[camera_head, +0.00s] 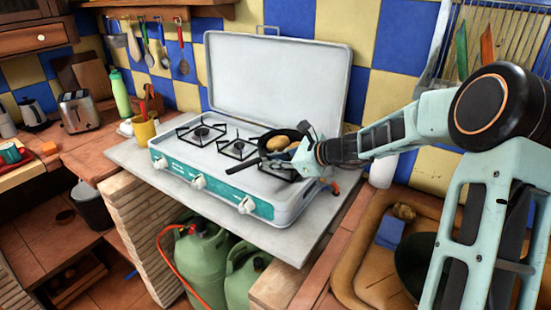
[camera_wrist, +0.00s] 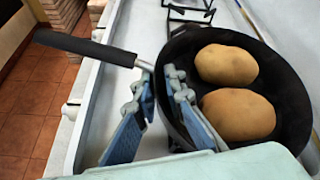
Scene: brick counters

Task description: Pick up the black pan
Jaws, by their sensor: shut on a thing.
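The black pan (camera_head: 296,134) is at the right end of the camping stove, by the right burner, with its dark handle (camera_head: 243,166) pointing left towards the stove's front. Two potatoes (camera_head: 278,143) lie in it. In the wrist view the pan (camera_wrist: 284,75) fills the right side, with the potatoes (camera_wrist: 238,115) inside and the handle (camera_wrist: 85,47) reaching to the upper left. My gripper (camera_wrist: 160,88) is shut on the pan at its near wall, close to the handle's root. In the head view my gripper (camera_head: 307,152) hides the pan's right side. I cannot tell whether the pan touches the burner.
The stove (camera_head: 220,185) has a raised lid (camera_head: 275,80) behind the pan. A yellow mug (camera_head: 144,129) and a toaster (camera_head: 78,111) stand left of it. A sink (camera_head: 362,265) is at the right. Green gas bottles (camera_head: 203,262) stand below the counter.

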